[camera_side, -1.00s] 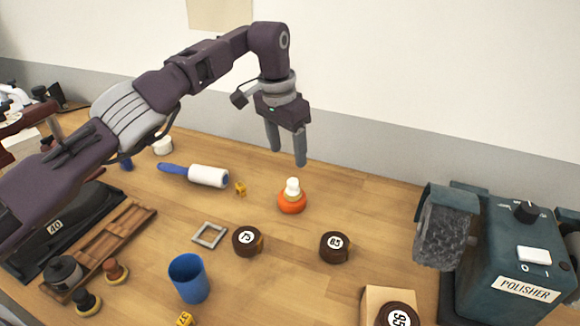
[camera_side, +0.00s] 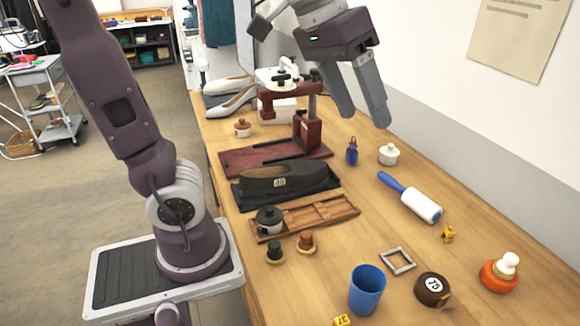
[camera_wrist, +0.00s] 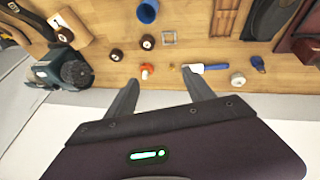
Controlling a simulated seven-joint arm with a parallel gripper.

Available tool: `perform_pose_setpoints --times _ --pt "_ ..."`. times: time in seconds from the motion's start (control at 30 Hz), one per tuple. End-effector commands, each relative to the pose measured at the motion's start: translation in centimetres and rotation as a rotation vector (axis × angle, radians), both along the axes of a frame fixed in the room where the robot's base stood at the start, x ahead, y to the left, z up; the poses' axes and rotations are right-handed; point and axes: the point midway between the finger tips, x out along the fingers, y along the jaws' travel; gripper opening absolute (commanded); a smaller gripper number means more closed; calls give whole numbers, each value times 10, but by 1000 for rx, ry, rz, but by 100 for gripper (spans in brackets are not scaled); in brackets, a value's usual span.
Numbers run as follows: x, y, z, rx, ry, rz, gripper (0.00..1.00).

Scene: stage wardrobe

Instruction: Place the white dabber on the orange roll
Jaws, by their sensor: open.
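In the wrist view the small white dabber (camera_wrist: 144,75) shows against the orange roll (camera_wrist: 149,67), beyond the fingertips. My gripper (camera_side: 363,120) is open and empty, raised above the bench and clear of both. It also shows in the wrist view (camera_wrist: 161,77) with its two fingers spread and nothing between them.
A wooden tray (camera_side: 335,209) lies farther left. The polisher (camera_wrist: 60,70) shows in the wrist view.

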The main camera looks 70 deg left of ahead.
Motion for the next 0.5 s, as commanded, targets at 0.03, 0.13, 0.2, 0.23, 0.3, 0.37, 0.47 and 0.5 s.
perform_pose_setpoints --times 0.03,0.13,0.2,0.23,0.3,0.37,0.47,0.5 --pt "-37 -2 -15 44 -26 -16 62" --pt "-90 -1 -50 149 -65 -46 62" --pt "-110 2 -69 202 -83 -57 62" --pt "-115 3 -75 219 -87 -60 62" --pt "-122 4 -82 239 -94 -64 62" --pt "-124 4 -84 244 -93 -64 62" --pt "-123 4 -84 242 -92 -64 62" --pt "-123 4 -84 242 -91 -64 62"
